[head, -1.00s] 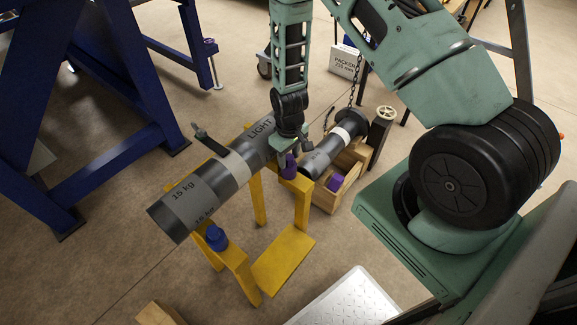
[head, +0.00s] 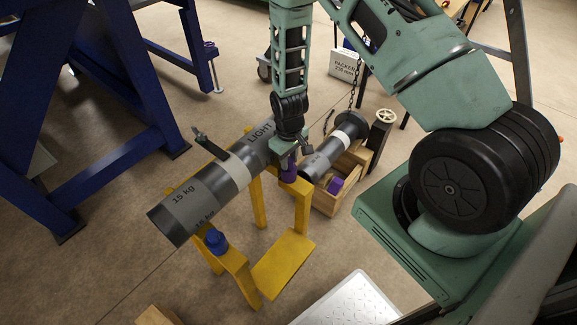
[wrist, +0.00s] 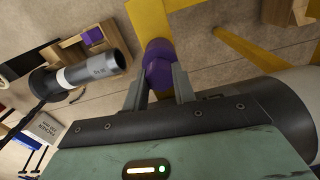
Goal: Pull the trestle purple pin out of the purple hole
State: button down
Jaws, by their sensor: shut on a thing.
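The purple pin (head: 289,171) stands at the far right end of the yellow trestle (head: 303,200). It also shows in the wrist view (wrist: 158,66), between the fingers. My gripper (head: 287,156) is above the trestle's end and shut on the pin's upper part; in the wrist view its two grey fingers (wrist: 159,84) press on either side of the purple head. The purple hole is hidden under the pin and gripper, and I cannot tell how deep the pin sits.
A grey pipe (head: 192,198) marked 15 kg lies across the trestle, close beside my gripper. A blue knob (head: 215,240) stands on the trestle's near end. A wooden crate (head: 328,203) with a second pipe (head: 318,163) and a purple block (head: 336,184) stands to the right.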

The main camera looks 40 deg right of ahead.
jog(key=shift+r+p, duration=0.5)
jog(key=shift+r, duration=0.15)
jog(key=shift+r+p, duration=2.35)
jog(key=shift+r, duration=0.7)
